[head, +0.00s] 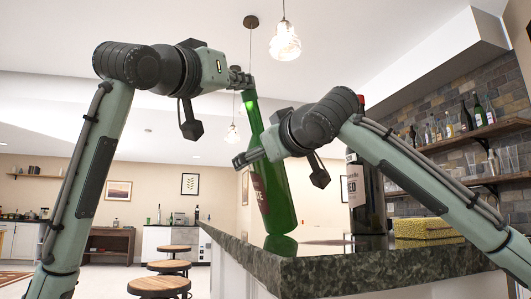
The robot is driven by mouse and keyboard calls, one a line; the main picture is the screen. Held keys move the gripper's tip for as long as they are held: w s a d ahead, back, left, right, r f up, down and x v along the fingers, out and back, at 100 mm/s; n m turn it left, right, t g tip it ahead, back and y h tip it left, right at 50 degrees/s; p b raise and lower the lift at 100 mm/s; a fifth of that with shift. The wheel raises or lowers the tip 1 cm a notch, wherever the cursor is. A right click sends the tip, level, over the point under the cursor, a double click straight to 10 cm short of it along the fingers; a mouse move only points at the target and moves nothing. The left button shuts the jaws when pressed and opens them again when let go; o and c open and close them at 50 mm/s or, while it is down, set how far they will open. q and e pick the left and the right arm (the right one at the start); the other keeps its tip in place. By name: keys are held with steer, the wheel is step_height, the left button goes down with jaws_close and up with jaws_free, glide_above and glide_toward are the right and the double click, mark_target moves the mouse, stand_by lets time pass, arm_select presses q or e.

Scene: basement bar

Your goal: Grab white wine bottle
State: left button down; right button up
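A green glass bottle (279,198) with a dark red label is tilted over the counter, its neck leaning to the left. I take it as the white wine bottle. My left gripper (241,80) is at the top of its neck and appears shut on it. The bottle's base is at or just above the counter top; I cannot tell if it touches. My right gripper (247,157) crosses in front of the bottle's middle and hides part of it. I cannot tell whether its fingers are open or shut.
A dark bottle with a white label reading "RED" (365,195) stands upright on the dark stone counter (330,272). A yellow sponge (424,229) lies to its right. Shelves with bottles (483,133) line the right wall. Several stools (168,266) stand left of the counter.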

arm_select(q)
steer(key=shift+w+d+f, duration=0.1)
steer(key=shift+w+f, duration=0.2)
steer(key=shift+f, duration=0.1)
arm_select(e)
steer(key=c, duration=1.9)
steer(key=shift+f, duration=0.1)
steer(key=shift+c, duration=0.4)
arm_select(q)
steer(key=shift+r, duration=0.7)
arm_select(e)
steer(key=shift+w, duration=0.1)
steer(key=shift+f, duration=0.1)
arm_select(q)
steer(key=v, duration=1.2)
steer(key=shift+s, duration=0.2)
arm_select(e)
steer(key=shift+f, duration=0.1)
arm_select(q)
steer(key=shift+r, duration=0.1)
arm_select(e)
steer(key=shift+w, duration=0.1)
